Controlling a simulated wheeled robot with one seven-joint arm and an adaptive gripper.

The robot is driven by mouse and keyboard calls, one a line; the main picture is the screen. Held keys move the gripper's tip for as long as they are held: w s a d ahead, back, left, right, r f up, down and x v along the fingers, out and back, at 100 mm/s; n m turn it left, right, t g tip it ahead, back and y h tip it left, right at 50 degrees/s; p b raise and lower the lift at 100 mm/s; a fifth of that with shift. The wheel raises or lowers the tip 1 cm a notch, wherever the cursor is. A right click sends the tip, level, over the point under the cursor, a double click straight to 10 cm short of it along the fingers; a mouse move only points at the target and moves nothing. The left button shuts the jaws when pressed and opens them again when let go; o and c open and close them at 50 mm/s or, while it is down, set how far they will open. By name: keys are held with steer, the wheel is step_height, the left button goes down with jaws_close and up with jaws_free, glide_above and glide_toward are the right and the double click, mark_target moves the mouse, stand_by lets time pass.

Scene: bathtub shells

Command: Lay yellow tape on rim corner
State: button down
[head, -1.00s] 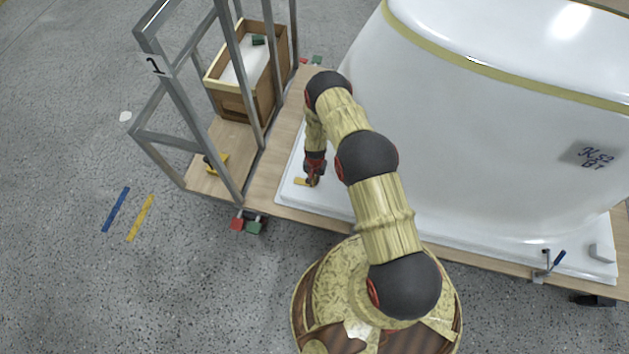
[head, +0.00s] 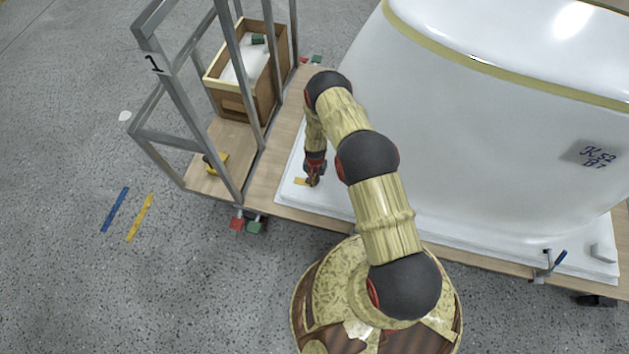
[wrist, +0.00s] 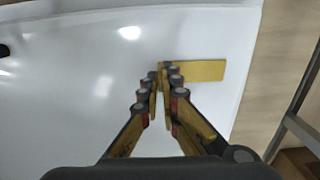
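The yellow tape (wrist: 205,70) is a short flat strip over the white rim (wrist: 100,120) near its corner, its right end a little inside the rim's edge in the wrist view. In the head view the tape (head: 300,182) shows as a small yellow patch at the rim's near left corner. My gripper (wrist: 167,68) points down at the tape's left end. Its fingertips are close together, with that end between them. I cannot tell whether the whole strip touches the rim. My gripper (head: 313,181) is small and partly hidden in the head view.
The white tub shell (head: 480,130) rises right of my arm. A clamp (head: 547,265) sits on the front edge at right. A grey metal frame (head: 180,90) with a wooden box (head: 232,102) stands left. Blue tape (head: 115,210) and yellow floor tape (head: 139,218) mark the floor.

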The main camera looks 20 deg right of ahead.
steer(key=c, duration=2.1)
jaws_free()
steer(key=o, duration=0.5)
steer(key=shift+c, duration=0.2)
steer(key=shift+o, duration=0.8)
steer(key=shift+r+p, duration=2)
steer(key=shift+r, duration=1.55)
